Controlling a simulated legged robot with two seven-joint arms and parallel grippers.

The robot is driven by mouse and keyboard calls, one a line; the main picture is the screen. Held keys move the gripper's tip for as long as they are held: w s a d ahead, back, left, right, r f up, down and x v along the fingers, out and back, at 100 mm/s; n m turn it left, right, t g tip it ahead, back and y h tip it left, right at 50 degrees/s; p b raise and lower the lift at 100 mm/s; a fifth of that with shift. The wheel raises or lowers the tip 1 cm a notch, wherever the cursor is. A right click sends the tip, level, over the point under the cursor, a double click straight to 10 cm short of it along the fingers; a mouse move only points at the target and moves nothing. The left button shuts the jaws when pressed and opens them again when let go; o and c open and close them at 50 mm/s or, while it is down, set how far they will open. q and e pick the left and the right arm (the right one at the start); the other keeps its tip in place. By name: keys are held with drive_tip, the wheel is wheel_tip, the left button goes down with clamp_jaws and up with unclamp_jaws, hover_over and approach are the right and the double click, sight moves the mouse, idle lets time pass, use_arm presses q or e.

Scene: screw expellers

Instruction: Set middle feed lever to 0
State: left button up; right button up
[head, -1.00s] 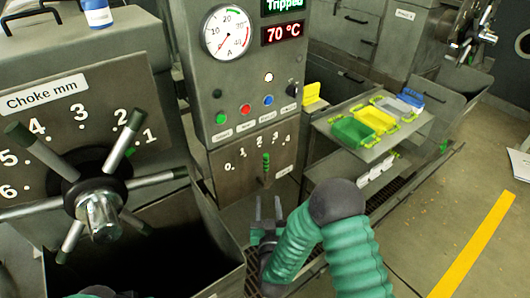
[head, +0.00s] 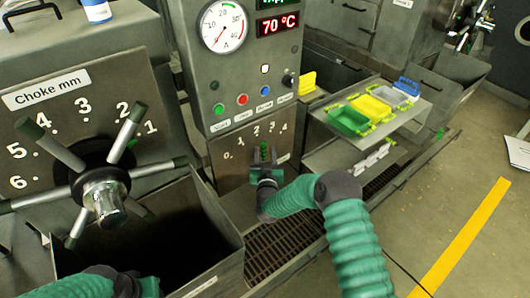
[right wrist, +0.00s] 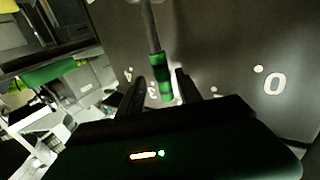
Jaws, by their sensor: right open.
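The middle feed lever has a green handle (head: 264,152) and stands in front of a grey panel with a 0 to 4 scale (head: 230,170). It points roughly up, near the middle of the scale, away from the 0 at the left. My right gripper (head: 265,160) is open at the lever, its fingers on either side of the handle. In the right wrist view the green handle (right wrist: 160,76) lies between the two dark fingers, and the 0 mark (right wrist: 273,84) is to the right. My left gripper (head: 125,285) shows only partly at the bottom left; its fingers are unclear.
A choke handwheel (head: 102,195) with several spokes stands at the left, above an open dark hopper (head: 215,265). A gauge and buttons are above the lever panel. A shelf with green, yellow and grey bins (head: 372,108) is to the right. A floor grate (head: 285,245) lies below.

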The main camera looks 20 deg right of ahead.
drive_tip(key=shift+w+a+f, duration=0.1)
drive_tip(key=shift+w+a, duration=0.1)
drive_tip(key=shift+a, duration=0.15)
drive_tip(key=shift+c, duration=0.5)
drive_tip(key=c, duration=0.5)
drive_tip(key=shift+d, duration=0.2)
clamp_jaws()
drive_tip(key=shift+a, duration=0.1)
